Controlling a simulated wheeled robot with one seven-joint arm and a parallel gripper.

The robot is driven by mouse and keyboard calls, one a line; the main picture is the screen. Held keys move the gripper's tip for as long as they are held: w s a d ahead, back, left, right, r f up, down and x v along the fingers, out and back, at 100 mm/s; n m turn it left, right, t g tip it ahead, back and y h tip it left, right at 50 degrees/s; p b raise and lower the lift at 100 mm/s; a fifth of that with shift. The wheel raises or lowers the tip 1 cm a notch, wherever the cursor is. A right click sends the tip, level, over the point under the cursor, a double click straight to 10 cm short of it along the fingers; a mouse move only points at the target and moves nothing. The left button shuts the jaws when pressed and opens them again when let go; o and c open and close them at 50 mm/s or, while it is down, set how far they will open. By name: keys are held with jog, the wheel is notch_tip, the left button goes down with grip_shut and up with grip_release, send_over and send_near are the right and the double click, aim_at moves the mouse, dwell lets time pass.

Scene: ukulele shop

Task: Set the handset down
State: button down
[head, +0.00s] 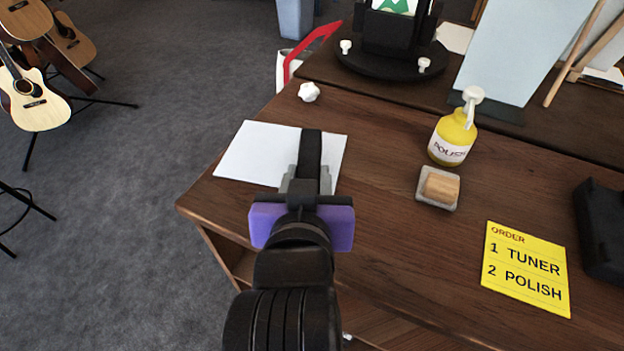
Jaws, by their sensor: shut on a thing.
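My gripper (306,185) is shut on a long black handset (310,152), which points away from me between the grey fingers. The handset is over the white sheet (258,150) at the left end of the brown desk (390,240). Whether it touches the sheet or is held above it, I cannot tell. The near part of the handset is hidden by my gripper. A black device (602,228), cut off by the right edge of the picture, stands on the desk; I cannot tell what it is.
On the desk are a crumpled white ball (309,92), a yellow polish bottle (454,135), a wooden block on a grey pad (439,187) and a yellow order card (526,268). A black stand (390,60) is behind. Guitars (38,105) stand left.

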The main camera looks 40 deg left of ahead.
jog(key=shift+f, duration=1)
jog(key=shift+f, duration=0.1)
jog(key=c, duration=1)
grip_release()
jog(key=shift+r, duration=0.2)
jog(key=p+v, duration=0.1)
jog(key=v, duration=0.8)
jog(key=shift+s+d+r, duration=0.15)
jog(key=shift+r, duration=0.1)
jog(key=s+p, duration=0.1)
jog(key=p, duration=0.3)
jog(key=shift+d+r, duration=0.3)
jog(key=shift+d, duration=0.05)
jog(key=s+p, duration=0.1)
jog(key=p, duration=0.1)
jog(key=shift+d+p, duration=0.3)
